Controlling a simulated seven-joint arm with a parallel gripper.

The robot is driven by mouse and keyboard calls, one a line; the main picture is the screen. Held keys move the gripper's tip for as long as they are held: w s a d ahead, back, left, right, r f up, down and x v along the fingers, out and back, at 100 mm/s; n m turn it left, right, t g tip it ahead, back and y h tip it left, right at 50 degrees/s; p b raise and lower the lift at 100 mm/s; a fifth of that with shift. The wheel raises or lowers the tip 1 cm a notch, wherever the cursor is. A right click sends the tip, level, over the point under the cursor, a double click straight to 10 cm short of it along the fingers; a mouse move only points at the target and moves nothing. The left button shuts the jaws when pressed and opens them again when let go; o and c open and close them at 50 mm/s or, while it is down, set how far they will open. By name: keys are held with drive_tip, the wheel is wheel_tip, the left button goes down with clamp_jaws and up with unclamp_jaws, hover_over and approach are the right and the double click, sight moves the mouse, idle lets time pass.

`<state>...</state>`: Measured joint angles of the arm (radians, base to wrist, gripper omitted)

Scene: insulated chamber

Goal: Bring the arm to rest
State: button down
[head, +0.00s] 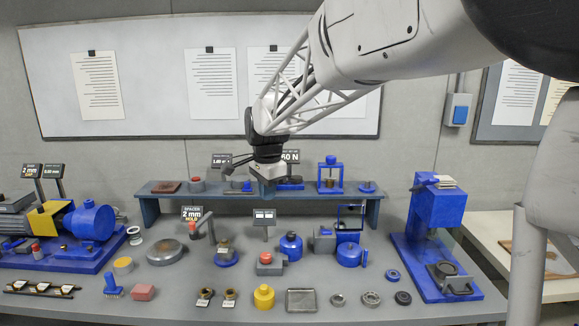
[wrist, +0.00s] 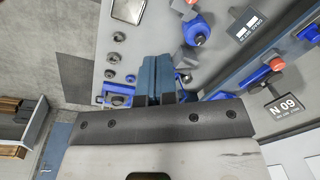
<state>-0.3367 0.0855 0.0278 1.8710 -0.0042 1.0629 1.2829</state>
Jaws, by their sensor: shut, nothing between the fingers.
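My gripper (head: 270,172) hangs from my arm in the head view, in front of the raised shelf and above the bench. It points down, and its fingers are together with nothing held. In the wrist view, the fingers (wrist: 155,78) show side by side beyond the dark mounting plate. My arm reaches in from the upper right of the head view. The gripper hides part of the shelf's middle.
The grey bench (head: 205,300) holds many parts, including a yellow canister (head: 264,297), a metal tray (head: 301,301) and a blue press (head: 437,220) at right. The raised shelf (head: 150,198) carries gauges and signs. A whiteboard (head: 160,75) is on the wall behind.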

drive_tip(key=s+d+r+n, duration=0.1)
drive_tip(key=s+d+n, duration=0.1)
drive_tip(key=s+d, duration=0.7)
drive_tip(key=s+d+f+n, duration=0.2)
drive_tip(key=s+d, duration=0.3)
drive_tip(key=s, duration=0.5)
drive_tip(key=s+d+f+n+t, duration=0.1)
drive_tip(key=s+d+f+n, duration=0.2)
drive_tip(key=s, duration=0.7)
drive_tip(key=s+d+f+n, duration=0.3)
drive_tip(key=s+d, duration=0.4)
drive_tip(key=s, duration=0.2)
drive_tip(key=shift+s+n+t, duration=0.3)
drive_tip(key=shift+s, duration=0.1)
drive_tip(key=c, duration=1.8)
unclamp_jaws()
drive_tip(key=shift+d, duration=0.1)
